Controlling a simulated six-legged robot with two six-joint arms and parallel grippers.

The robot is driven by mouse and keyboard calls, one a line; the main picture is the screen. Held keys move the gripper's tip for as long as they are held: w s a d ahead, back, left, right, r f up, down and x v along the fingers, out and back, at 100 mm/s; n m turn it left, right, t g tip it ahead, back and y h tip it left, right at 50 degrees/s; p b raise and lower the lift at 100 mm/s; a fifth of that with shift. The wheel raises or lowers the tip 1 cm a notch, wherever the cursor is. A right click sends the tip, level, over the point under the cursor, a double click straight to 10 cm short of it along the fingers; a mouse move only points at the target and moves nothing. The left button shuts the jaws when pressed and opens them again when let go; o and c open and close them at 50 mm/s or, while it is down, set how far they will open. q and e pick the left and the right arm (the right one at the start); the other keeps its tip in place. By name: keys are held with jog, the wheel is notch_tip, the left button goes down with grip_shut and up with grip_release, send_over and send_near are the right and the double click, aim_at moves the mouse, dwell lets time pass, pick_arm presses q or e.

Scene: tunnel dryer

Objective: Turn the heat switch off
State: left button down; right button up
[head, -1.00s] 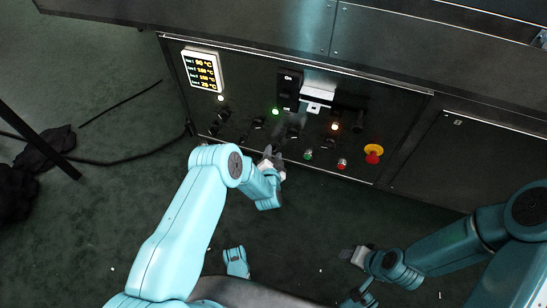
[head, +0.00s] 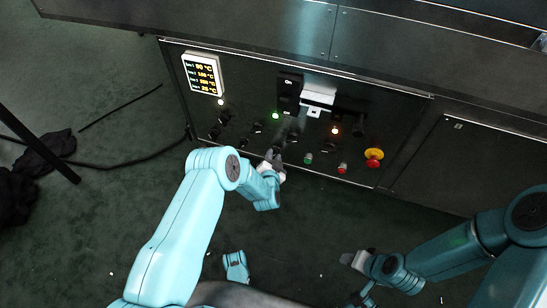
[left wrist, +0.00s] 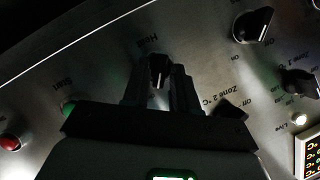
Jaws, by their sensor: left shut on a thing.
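The heat switch (left wrist: 160,70) is a dark knob on the metal control panel, under the label "Heat" in the left wrist view. My left gripper (left wrist: 158,88) has a finger on each side of this knob and is shut on it. In the head view my left gripper (head: 275,160) is at the lower middle of the panel (head: 350,105), and the knob in its jaws cannot be made out. My right gripper (head: 350,258) is low on the right, away from the panel; its jaws are too small to judge.
Other knobs (left wrist: 255,24) sit close by on the panel. A green button (head: 308,158), a red button (head: 342,168) and a red-and-yellow emergency stop (head: 374,157) are to the right of my left gripper. A temperature display (head: 202,73) is at upper left. The dark floor is open.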

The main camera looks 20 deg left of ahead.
pick_arm(q)
jog(key=shift+w+a+r+n+h, duration=0.1)
jog(key=shift+a+n+h, duration=0.05)
jog(key=shift+n+h, duration=1.25)
jog(key=shift+s+a+n+h, duration=0.1)
jog(key=shift+a+n+h, duration=0.1)
jog(key=shift+n+h, duration=1.2)
jog(key=shift+w+a+r+n+h, duration=0.15)
jog(key=shift+n+h, duration=0.55)
jog(key=shift+n, duration=1.4)
jog(key=shift+f, duration=0.1)
jog(key=c, duration=1.1)
grip_release()
jog(key=shift+c, duration=0.2)
jog(key=shift+f, duration=0.15)
jog(key=shift+s+a, duration=0.1)
jog(key=shift+s, duration=0.1)
